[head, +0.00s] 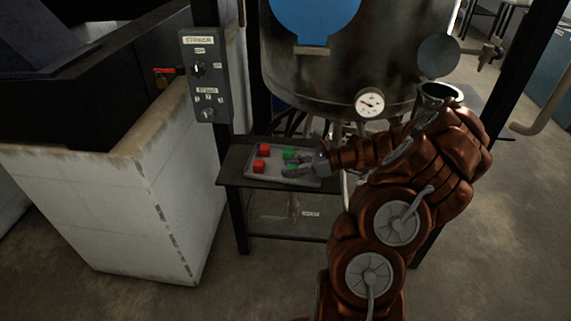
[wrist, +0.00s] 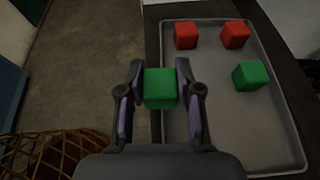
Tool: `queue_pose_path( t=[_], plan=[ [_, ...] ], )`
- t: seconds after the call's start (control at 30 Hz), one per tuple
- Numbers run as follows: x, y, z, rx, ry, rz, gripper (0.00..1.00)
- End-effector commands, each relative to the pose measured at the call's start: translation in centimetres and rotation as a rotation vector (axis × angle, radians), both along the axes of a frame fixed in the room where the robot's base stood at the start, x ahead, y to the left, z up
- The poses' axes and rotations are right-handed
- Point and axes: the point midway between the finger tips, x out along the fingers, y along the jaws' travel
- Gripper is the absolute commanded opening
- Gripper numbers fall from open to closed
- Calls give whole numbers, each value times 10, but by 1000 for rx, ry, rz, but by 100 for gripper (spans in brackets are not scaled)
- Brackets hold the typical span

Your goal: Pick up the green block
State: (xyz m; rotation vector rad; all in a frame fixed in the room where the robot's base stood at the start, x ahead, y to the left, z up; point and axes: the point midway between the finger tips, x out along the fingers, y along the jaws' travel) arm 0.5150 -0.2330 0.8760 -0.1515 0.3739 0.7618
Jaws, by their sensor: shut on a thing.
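My gripper (wrist: 160,85) is shut on a green block (wrist: 160,88), with one finger against each side. In the wrist view this block overlaps the tray's left rim; I cannot tell how high it is above the tray. A second green block (wrist: 251,76) sits in the grey tray (wrist: 230,135), to the right of the held one. In the head view my gripper (head: 291,169) is over the tray's front right part, and that second green block (head: 288,154) shows just behind it.
Two red blocks (wrist: 185,35) (wrist: 235,36) stand at the tray's far end in the wrist view. The tray lies on a dark shelf (head: 232,165) below a large metal vessel (head: 300,75) with a gauge (head: 369,102). A switch panel (head: 205,75) stands at left.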

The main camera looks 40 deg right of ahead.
Motion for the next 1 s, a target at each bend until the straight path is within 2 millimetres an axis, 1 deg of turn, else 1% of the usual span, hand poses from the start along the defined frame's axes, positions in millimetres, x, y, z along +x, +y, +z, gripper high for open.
queue_pose_path(
  t=[0.03, 0.2, 0.4, 0.5, 0.7, 1.0],
  plan=[
    [-10, -1, 1, -1, -3, -4, 2],
    [-44, 4, 3, 2, -1, -2, 2],
    [-75, 9, 7, 2, -2, -1, 2],
    [-87, 10, 8, 0, -1, -1, 2],
    [-101, 12, 9, 0, -1, -1, 2],
    [-105, 13, 10, 0, 0, 1, 2]
  ],
)
